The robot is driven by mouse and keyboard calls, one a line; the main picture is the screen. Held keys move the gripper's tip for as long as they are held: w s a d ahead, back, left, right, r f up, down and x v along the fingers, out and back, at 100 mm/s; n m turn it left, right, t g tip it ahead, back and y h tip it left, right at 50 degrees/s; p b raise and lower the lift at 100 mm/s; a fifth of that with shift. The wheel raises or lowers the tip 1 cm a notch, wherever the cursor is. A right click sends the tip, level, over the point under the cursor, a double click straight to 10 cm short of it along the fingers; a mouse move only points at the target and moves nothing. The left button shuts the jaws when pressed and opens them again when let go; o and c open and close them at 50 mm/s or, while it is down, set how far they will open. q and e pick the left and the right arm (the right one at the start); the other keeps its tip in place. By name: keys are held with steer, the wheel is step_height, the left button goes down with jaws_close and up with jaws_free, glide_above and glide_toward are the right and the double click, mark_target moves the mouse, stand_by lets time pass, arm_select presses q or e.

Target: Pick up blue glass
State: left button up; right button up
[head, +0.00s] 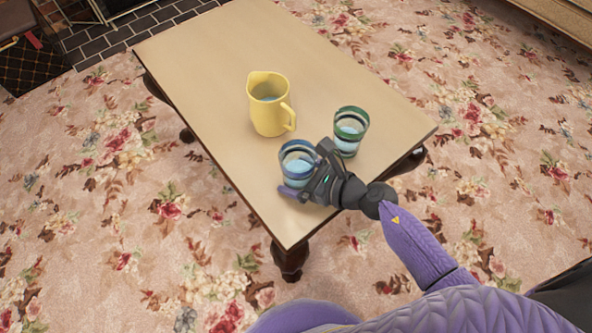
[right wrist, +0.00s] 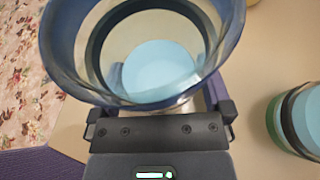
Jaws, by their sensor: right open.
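The blue glass (head: 297,160) stands upright near the front end of the wooden table (head: 200,60). It has blue bands and pale blue contents. My right gripper (head: 304,172) is at the glass, with its open fingers low on either side of it. In the right wrist view the blue glass (right wrist: 145,50) fills the upper middle, directly in front of the gripper (right wrist: 160,110). The rim hides most of the fingers, so I cannot tell whether they touch the glass. My left gripper is not in view.
A green-banded glass (head: 350,131) stands close to the right of my right gripper; it also shows in the right wrist view (right wrist: 295,120). A yellow pitcher (head: 268,103) stands behind the blue glass. The far part of the table is clear. Floral carpet (head: 90,200) surrounds it.

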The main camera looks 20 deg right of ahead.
steer(key=shift+r, duration=0.1)
steer(key=c, duration=1.3)
steer(key=shift+o, duration=0.2)
steer(key=shift+r, duration=0.1)
